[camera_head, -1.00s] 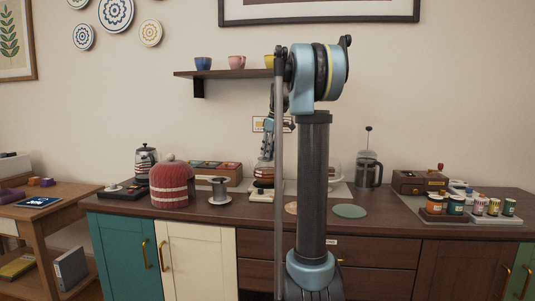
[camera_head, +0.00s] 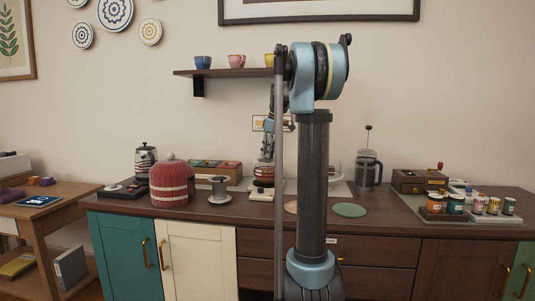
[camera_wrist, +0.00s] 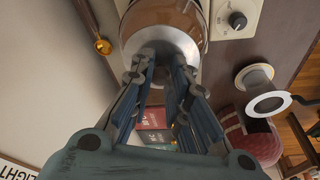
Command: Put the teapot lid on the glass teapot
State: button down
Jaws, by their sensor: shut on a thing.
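The glass teapot (camera_head: 263,181) holds amber-brown liquid and stands on a small cream base (camera_head: 261,195) near the middle of the counter. In the wrist view the teapot's glass body (camera_wrist: 163,14) shows at the top. My gripper (camera_wrist: 164,58) is over the teapot, its fingers closed in on the pale metallic teapot lid (camera_wrist: 158,38). The lid lies across the teapot's top in this view; whether it touches the rim is unclear. The fingertips hide the knob. In the head view my gripper (camera_head: 267,153) is just above the teapot, partly hidden by my arm.
A red knitted cosy (camera_head: 172,184), a metal dripper (camera_head: 219,189) and a tea box (camera_head: 215,171) stand left of the teapot. A French press (camera_head: 368,169) stands right. A wall shelf (camera_head: 225,73) with cups is above. The counter front near the green disc (camera_head: 349,210) is clear.

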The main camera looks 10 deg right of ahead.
jog(key=c, duration=1.5)
grip_release()
jog(key=shift+o, duration=0.2)
jog(key=v, duration=1.2)
